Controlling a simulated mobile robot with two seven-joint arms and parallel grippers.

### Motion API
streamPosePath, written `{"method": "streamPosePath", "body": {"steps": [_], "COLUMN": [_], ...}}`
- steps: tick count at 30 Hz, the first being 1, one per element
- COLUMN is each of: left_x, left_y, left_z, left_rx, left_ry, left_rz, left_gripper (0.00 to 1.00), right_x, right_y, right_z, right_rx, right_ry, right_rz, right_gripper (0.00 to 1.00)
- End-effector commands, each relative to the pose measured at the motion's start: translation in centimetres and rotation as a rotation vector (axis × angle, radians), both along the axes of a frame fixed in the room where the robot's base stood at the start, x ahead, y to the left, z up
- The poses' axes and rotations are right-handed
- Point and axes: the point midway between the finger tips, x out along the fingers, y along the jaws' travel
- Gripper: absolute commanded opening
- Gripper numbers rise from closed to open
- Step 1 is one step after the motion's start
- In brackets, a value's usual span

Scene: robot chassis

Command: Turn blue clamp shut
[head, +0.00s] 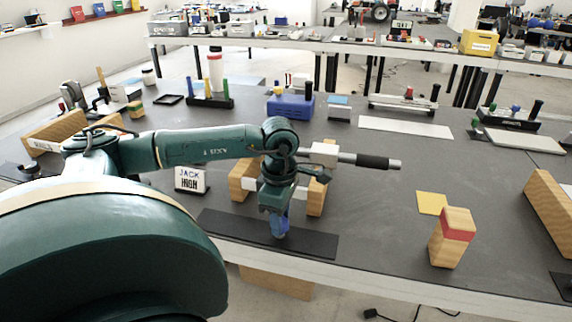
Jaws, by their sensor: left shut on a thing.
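My left arm reaches in from the left, and its wrist points down over the front edge of the table. The left gripper (279,229) is shut on the blue clamp (281,220), low over a black mat (225,227). Only a small blue part of the clamp shows; my wrist and fingers hide the rest, so I cannot tell how far it is turned. Wooden blocks (316,197) stand just behind the clamp, partly hidden by my arm. My right gripper is not in view.
A wooden block with a red band (456,228) stands at the right by a yellow square (432,203). A JACK HIGH sign (191,179) stands left of the gripper. A blue box (290,106) is farther back. The grey table right of the gripper is mostly clear.

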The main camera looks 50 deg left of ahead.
Motion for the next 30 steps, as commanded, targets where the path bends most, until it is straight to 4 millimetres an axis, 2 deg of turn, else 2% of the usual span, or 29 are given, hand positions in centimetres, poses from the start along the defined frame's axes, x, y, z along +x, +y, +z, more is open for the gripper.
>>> {"method": "streamPosePath", "body": {"steps": [12, 27, 28, 30], "left_x": [-0.07, -0.07, -0.07, -0.07], "left_y": [0.08, 0.08, 0.06, 0.07], "left_z": [0.02, 0.07, 0.07, 0.06], "left_rx": [0.0, 0.0, 0.0, 0.0], "left_ry": [-0.003, -0.003, -0.003, -0.003], "left_rz": [-0.156, -0.172, -0.172, -0.171], "left_gripper": [0.0, 0.0, 0.4, 0.45], "right_x": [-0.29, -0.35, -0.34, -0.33], "right_y": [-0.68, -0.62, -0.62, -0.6], "right_z": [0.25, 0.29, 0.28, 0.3], "right_rx": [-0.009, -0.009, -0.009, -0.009], "right_ry": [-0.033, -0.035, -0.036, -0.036], "right_rz": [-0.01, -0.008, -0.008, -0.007], "right_gripper": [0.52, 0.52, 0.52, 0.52]}}
